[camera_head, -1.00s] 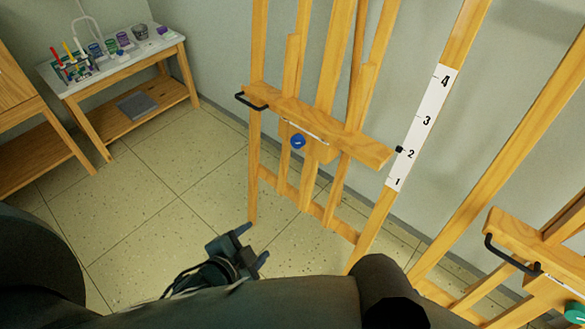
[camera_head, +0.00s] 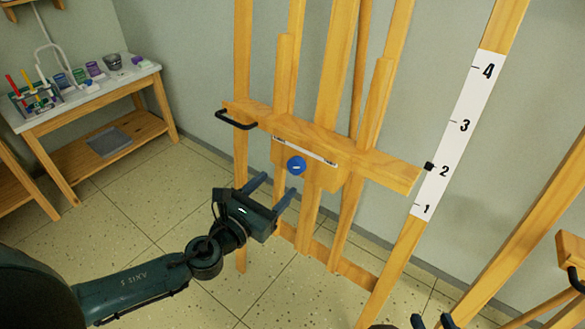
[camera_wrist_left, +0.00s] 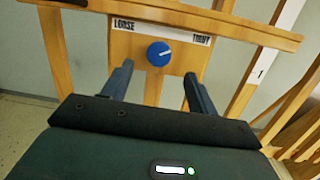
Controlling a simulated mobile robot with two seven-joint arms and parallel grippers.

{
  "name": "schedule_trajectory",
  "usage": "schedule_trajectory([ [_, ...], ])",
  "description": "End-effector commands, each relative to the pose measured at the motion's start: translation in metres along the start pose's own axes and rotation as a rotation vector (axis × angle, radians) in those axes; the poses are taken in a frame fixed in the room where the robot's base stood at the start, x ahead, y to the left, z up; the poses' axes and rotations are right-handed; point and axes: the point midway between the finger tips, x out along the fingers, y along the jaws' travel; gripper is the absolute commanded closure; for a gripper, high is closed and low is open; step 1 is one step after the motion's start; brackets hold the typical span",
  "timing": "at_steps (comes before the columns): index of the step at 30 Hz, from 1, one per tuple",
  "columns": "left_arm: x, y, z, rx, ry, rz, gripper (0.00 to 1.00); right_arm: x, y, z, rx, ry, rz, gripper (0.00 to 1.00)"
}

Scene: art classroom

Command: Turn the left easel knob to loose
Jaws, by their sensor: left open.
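The left easel's round blue knob (camera_head: 296,166) sits on a wooden block below the crossbar (camera_head: 345,150). In the left wrist view the blue knob (camera_wrist_left: 159,54) lies between the words LOOSE (camera_wrist_left: 124,24), at left, and TIGHT (camera_wrist_left: 201,39), at right. Its short white mark points right and slightly up. My left gripper (camera_head: 276,186) is open and empty, just below and left of the knob in the head view. In the wrist view its two fingers (camera_wrist_left: 158,74) flank the knob from below, apart from it. My right gripper (camera_head: 432,321) shows only its separated fingertips at the bottom edge.
A black handle (camera_head: 236,122) sticks out at the crossbar's left end. A numbered white scale (camera_head: 460,135) runs along a slanted post at right. Another easel (camera_head: 572,250) stands at the right edge. A table (camera_head: 90,105) with art supplies stands at left.

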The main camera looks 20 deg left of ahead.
Motion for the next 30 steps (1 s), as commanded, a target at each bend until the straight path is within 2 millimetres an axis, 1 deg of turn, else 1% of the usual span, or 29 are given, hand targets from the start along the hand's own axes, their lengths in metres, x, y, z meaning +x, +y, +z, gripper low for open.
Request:
schedule_trajectory([
  [1,0.013,0.000,0.002,-0.001,-0.004,0.002,0.41,-0.001,0.000,-0.001,0.002,0.000,0.001,0.64],
  [6,0.046,0.000,0.001,-0.002,-0.002,0.001,0.41,-0.001,0.001,-0.001,0.004,0.002,0.002,0.64],
  [9,0.060,0.000,0.000,-0.003,-0.001,0.001,0.41,-0.001,0.001,-0.001,0.004,0.002,0.002,0.64],
  [12,0.070,0.000,-0.001,-0.003,0.000,0.001,0.41,-0.001,0.001,0.000,0.003,0.001,0.002,0.64],
  [17,0.077,0.000,-0.001,-0.004,0.001,0.000,0.41,-0.001,0.000,0.000,0.002,0.000,0.001,0.64],
  [24,0.077,0.000,-0.001,-0.004,0.001,0.000,0.41,-0.001,0.000,0.000,0.002,0.000,0.001,0.64],
  [26,0.077,0.000,-0.001,-0.004,0.001,0.000,0.45,-0.001,0.000,0.000,0.002,0.000,0.001,0.64],
  [30,0.077,0.000,-0.001,-0.004,0.001,0.001,0.57,0.000,0.000,0.000,0.002,0.000,0.001,0.64],
])
